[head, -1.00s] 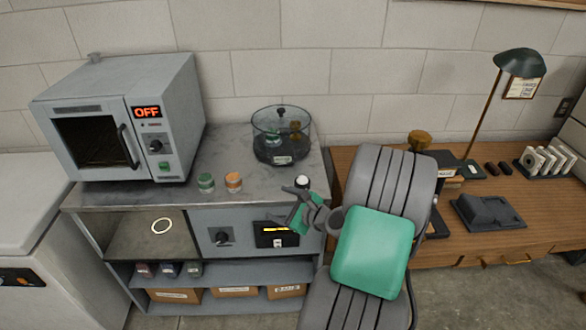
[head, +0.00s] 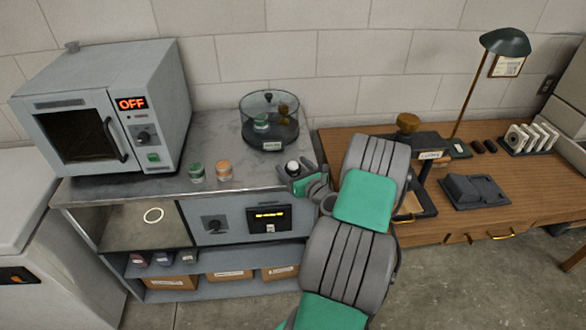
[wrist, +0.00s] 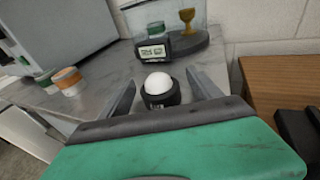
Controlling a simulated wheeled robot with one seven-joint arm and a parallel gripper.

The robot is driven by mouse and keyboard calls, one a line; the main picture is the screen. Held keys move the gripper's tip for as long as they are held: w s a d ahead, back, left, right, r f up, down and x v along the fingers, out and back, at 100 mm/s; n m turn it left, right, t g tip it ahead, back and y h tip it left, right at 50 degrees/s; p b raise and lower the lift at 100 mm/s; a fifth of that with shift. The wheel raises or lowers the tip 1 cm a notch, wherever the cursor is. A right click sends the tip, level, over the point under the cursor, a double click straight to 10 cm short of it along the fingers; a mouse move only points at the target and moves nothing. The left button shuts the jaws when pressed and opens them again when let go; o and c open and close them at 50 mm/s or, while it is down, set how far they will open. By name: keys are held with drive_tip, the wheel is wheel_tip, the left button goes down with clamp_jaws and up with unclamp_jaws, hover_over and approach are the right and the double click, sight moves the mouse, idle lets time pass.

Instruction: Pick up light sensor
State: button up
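The light sensor looks to be the small white dome on a black round base (wrist: 158,90) in the wrist view. It stands upright near the right front corner of the grey counter, and its dome shows in the head view (head: 292,168). My gripper (head: 296,181) is open, with one finger on each side of the sensor. In the wrist view my gripper (wrist: 160,82) has its two fingers spread apart, with visible gaps between them and the sensor. The sensor's lower part is mostly hidden by my gripper in the head view.
A clear round container (head: 269,125) with items inside stands behind the sensor. Green (head: 196,173) and orange (head: 224,171) jars stand to its left. A grey oven (head: 105,110) reading OFF is farther left. A wooden desk (head: 480,195) adjoins on the right.

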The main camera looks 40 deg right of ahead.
drive_tip(key=c, duration=1.4)
